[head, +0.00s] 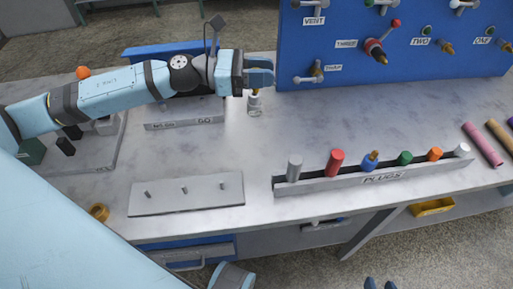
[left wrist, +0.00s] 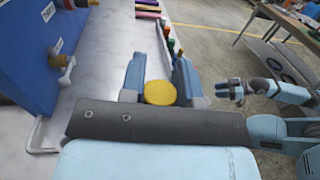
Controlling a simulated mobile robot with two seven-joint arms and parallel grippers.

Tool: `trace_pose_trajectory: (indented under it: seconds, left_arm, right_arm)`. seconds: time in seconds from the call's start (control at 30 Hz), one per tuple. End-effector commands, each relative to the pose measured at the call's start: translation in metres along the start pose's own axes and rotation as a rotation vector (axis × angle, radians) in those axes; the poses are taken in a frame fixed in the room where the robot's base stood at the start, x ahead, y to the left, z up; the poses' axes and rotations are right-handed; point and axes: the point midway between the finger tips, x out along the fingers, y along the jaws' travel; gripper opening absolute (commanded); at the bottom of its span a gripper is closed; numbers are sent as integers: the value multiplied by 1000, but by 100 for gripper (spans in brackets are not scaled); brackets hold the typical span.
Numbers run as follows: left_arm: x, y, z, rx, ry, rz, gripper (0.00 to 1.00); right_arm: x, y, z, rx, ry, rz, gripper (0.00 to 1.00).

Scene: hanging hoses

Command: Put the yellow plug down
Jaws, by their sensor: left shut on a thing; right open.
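My left gripper (head: 260,76) reaches over the table from the left, in front of the blue panel. It is shut on the yellow plug, whose round yellow end (left wrist: 160,93) shows between the fingers in the left wrist view. In the head view the fingers cover the yellow part; a pale metallic end (head: 255,101) shows below them, close to the tabletop. I cannot tell whether it touches. My right gripper (left wrist: 234,91) is open and empty, off the table's side in the left wrist view; only its dark tips show at the head view's bottom edge.
A grey rack labelled PLUGS (head: 330,184) holds several coloured plugs. The blue panel (head: 335,30) with valves and outlets stands behind. A grey plate with pegs (head: 215,199) lies front left, with a yellow ring (head: 99,212) beside it. The tabletop (head: 330,118) between panel and rack is clear.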

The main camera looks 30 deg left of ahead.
Motion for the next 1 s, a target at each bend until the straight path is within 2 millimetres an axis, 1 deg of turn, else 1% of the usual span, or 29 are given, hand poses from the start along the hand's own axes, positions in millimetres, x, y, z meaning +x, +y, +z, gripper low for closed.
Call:
trace_pose_trajectory:
  seconds: [0.2,0.4,0.5,0.6,0.73,0.87,1.0]
  left_arm:
    - [0,-1,-55,-10,0,1,3]
    - [0,-1,-108,-9,0,2,3]
    - [0,0,-129,-6,0,2,3]
    - [0,0,-144,-5,-1,1,3]
    - [-1,0,-153,-2,0,1,3]
    - [-1,0,-164,-4,0,1,3]
    - [-1,0,-186,-5,0,1,3]
  right_arm:
    - [6,2,7,-8,4,2,43]
    - [9,2,10,-17,9,1,43]
    - [10,2,10,-20,13,0,43]
    - [9,1,8,-22,19,0,43]
    - [7,1,6,-23,24,-1,43]
    - [8,0,9,-23,23,-1,43]
    - [10,1,12,-25,21,-1,43]
